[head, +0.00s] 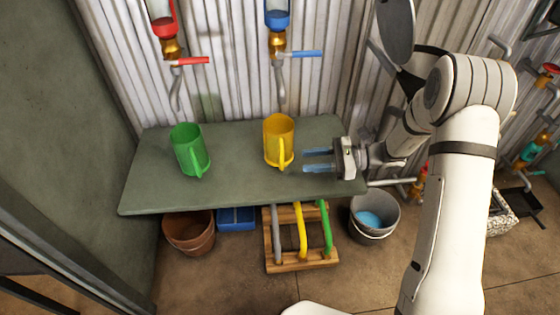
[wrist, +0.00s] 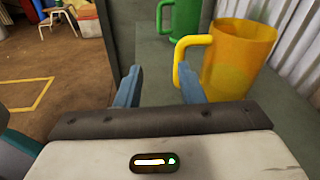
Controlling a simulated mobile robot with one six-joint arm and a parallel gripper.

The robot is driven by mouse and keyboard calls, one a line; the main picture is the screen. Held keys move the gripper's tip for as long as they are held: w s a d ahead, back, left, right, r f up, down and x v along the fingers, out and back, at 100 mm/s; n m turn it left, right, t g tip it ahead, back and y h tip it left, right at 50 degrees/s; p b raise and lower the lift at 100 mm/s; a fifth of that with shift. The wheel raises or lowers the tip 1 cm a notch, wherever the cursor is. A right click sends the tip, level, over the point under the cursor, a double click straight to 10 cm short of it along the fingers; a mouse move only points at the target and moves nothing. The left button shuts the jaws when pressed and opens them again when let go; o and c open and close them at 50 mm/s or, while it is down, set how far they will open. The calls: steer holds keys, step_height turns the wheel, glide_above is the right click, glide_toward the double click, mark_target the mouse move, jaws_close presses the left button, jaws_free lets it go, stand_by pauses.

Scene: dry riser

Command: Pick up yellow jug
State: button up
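The yellow jug (head: 278,138) stands upright on the grey-green table (head: 240,190), with its handle toward the table's front. In the wrist view the yellow jug (wrist: 238,58) is at the upper right, its handle just beyond the right fingertip. My gripper (head: 317,160) is to the right of the jug, its blue fingers pointing left toward it. In the wrist view my gripper (wrist: 160,88) is open with nothing between the fingers. Whether the right finger touches the handle I cannot tell.
A green jug (head: 188,150) stands left of the yellow one. A red-handled tap (head: 192,61) and a blue-handled tap (head: 306,54) hang above the table along the corrugated wall. A bucket (head: 374,232) and a terracotta pot (head: 190,246) are on the floor below.

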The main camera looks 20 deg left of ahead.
steer(key=m+y+b, duration=0.1)
steer(key=m+y, duration=0.1)
glide_toward(282, 168)
steer(key=shift+a+r+t, duration=0.2)
steer(key=shift+a, duration=0.4)
steer(key=shift+a+r+t, duration=0.2)
steer(key=shift+a+r, duration=0.05)
steer(key=shift+a, duration=0.4)
steer(key=b+x, duration=0.1)
steer(key=x, duration=0.1)
steer(key=b+x, duration=0.1)
steer(key=x, duration=0.1)
steer(key=b+x, duration=0.1)
steer(key=x, duration=0.2)
steer(key=shift+s+f+b, duration=0.15)
steer(key=shift+f+b, duration=0.15)
steer(key=shift+f, duration=0.05)
steer(key=shift+a+r, duration=0.1)
steer(key=shift+a, duration=0.25)
jaws_close()
